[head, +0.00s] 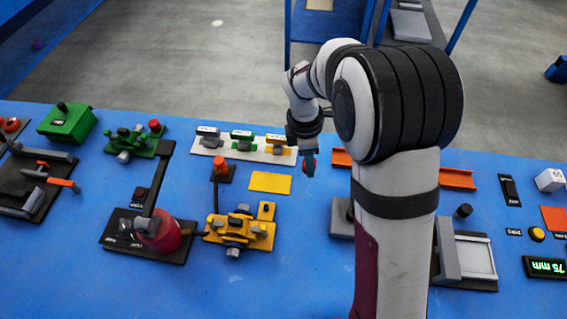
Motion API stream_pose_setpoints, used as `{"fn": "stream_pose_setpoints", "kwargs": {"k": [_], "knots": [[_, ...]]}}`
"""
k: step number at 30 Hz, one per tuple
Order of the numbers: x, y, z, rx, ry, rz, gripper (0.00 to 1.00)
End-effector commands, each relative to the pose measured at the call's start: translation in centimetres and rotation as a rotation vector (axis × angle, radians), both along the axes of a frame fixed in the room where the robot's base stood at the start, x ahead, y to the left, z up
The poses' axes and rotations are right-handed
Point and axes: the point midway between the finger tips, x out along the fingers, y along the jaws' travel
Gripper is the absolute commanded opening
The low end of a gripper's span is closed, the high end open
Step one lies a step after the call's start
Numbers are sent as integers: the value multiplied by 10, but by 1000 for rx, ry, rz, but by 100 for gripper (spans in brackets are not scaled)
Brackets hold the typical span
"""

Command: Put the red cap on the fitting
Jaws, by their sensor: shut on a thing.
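My gripper (309,164) points down above the blue table, just right of the white rack. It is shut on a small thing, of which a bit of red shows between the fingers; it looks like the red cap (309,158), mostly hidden. A yellow fitting assembly (238,232) with dark round parts stands on the table to the lower left of my gripper, apart from it. A green fitting assembly (134,140) with a red knob (154,125) stands further left. I cannot tell which one is the fitting meant.
An orange-red topped post (221,165) and a flat yellow plate (270,182) lie left of my gripper. The white rack (241,148) holds grey, green and yellow handled parts. A red cylinder with a black lever (162,237) stands front left. An orange channel (457,179) lies right, behind my arm.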

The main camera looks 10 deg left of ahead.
Motion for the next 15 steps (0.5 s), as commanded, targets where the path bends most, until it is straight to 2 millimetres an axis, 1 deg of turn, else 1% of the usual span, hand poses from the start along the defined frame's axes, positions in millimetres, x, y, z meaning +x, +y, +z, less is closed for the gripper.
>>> {"fn": "stream_pose_setpoints", "kwargs": {"k": [1, 3, 5, 8, 12, 15], "knots": [[0, -8, 5, 0, -1, -4, 0], [-1, -13, 9, 0, 0, -1, 0], [-6, -9, 10, 1, 2, 3, 0], [-20, 16, 8, 1, 1, 9, 0], [-49, 59, 2, 1, 1, 10, 0], [-68, 82, -1, 1, 1, 8, 0]]}}
